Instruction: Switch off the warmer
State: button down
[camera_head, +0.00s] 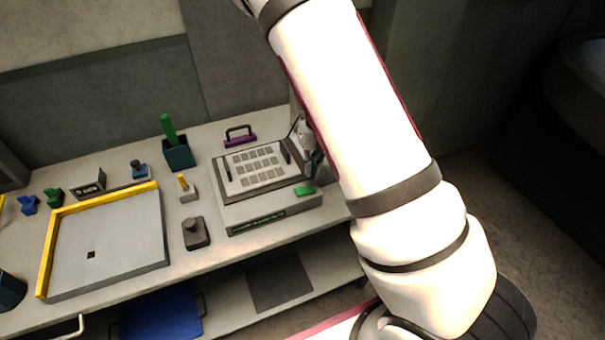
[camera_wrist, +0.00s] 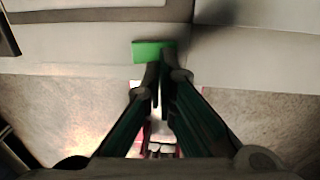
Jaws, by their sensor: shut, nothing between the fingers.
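The warmer (camera_head: 268,208) is a grey box on the bench with a plate of small square dies on top. A green switch (camera_head: 304,190) sits at the right of its front top edge. In the wrist view the same green switch (camera_wrist: 150,50) lies just beyond my fingertips. My gripper (camera_wrist: 159,78) is shut and empty, its tips pointing at the switch's right part. Whether they touch it I cannot tell. In the head view my gripper (camera_head: 315,172) is partly hidden by my arm, just right of the warmer.
A purple handled tool (camera_head: 240,140) lies behind the warmer. A dark knobbed block (camera_head: 196,236), a small yellow-topped block (camera_head: 187,190) and a teal cup (camera_head: 179,155) stand to its left. A yellow-edged tray (camera_head: 120,245) lies farther left. Floor shows below the bench edge.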

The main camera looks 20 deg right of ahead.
notch_tip(320, 180, up, 8)
jog(key=d, duration=0.2)
jog(key=shift+r+b, duration=0.2)
jog(key=shift+b, duration=0.15)
